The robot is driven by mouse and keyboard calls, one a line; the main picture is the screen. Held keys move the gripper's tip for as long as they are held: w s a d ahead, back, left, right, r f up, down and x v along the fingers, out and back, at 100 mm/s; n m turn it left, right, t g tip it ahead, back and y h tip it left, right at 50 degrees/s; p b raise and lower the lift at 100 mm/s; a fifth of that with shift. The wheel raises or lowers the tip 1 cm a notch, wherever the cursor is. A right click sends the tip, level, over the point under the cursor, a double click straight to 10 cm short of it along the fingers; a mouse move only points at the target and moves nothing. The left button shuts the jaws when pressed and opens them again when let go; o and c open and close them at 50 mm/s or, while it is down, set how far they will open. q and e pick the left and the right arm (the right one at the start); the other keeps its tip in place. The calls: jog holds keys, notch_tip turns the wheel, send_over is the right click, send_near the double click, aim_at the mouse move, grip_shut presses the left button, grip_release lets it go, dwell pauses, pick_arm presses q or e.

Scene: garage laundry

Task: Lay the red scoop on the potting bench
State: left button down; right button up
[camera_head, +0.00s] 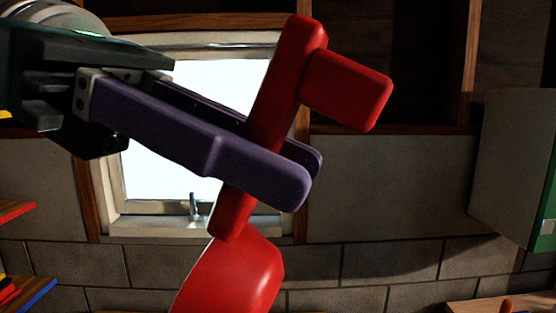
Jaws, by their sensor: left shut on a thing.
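The red scoop (287,85) is held up close in front of the camera, tilted, with its grip end at the upper right and its rounded red scoop part at the bottom, cut off by the lower edge. My left gripper (290,175) comes in from the upper left. Its two purple fingers are shut on the scoop's shaft, one finger in front and one behind. My right gripper is out of view. I cannot make out the potting bench for certain; a wooden surface (490,307) shows at the bottom right edge.
A window (135,180) is in the wall behind the gripper. A pale cabinet (515,165) hangs at the right. Coloured shelf edges (15,211) show at the far left. The block wall (400,262) between is bare.

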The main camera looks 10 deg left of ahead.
pick_arm(q)
jog(key=shift+w+d+f+m+g+y, duration=0.7)
jog(key=shift+w+d+f+m+g, duration=0.9)
jog(key=shift+m+g, duration=0.85)
jog(key=n+t+h, duration=0.1)
jog(key=n+t, duration=0.7)
jog(key=t, duration=0.1)
send_near(369, 76)
jog(key=w+f, duration=0.1)
jog(key=w+d+f, duration=0.1)
jog(key=f, duration=0.1)
jog(key=shift+f, duration=0.3)
jog(key=w+d+n+t, duration=0.1)
jog(key=d, duration=0.1)
jog(key=w+d+n+t+y, duration=0.1)
jog(key=w+d, duration=0.1)
jog(key=d, duration=0.1)
jog(key=w+d+n+t, duration=0.2)
jog(key=d, duration=0.1)
jog(key=shift+r+y, duration=0.1)
jog(key=shift+y, duration=0.2)
jog(key=shift+w+d+n+t, duration=0.35)
jog(key=shift+w+d, duration=0.05)
jog(key=shift+y, duration=0.3)
